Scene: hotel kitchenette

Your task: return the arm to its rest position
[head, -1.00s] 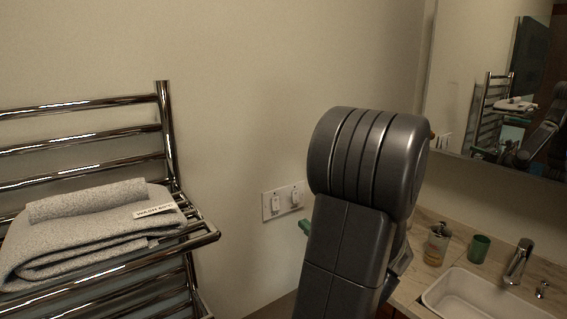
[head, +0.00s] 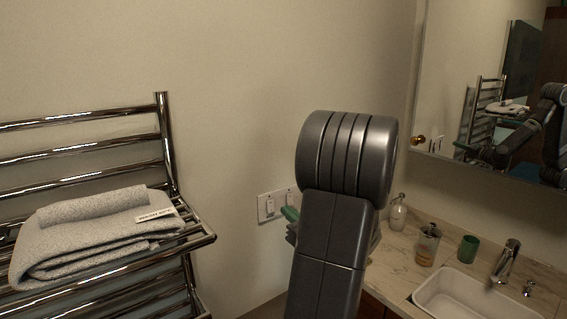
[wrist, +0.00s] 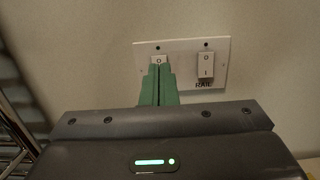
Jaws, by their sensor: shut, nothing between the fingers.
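My gripper's green fingers (wrist: 158,86) are shut together with nothing between them. In the wrist view they overlap the lower part of the left rocker switch (wrist: 160,60); I cannot tell whether they touch it. Only that switch's top, marked O, shows. In the head view one green fingertip (head: 290,213) sticks out left of my arm, in front of the white switch plate (head: 267,209).
The right rocker switch (wrist: 205,65) is labelled RAIL. A chrome towel rack (head: 168,140) with a folded grey towel (head: 85,240) stands at left. At right, the counter (head: 405,262) holds a soap bottle (head: 428,248), a green cup (head: 468,248) and a sink (head: 470,298), below a mirror (head: 470,60).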

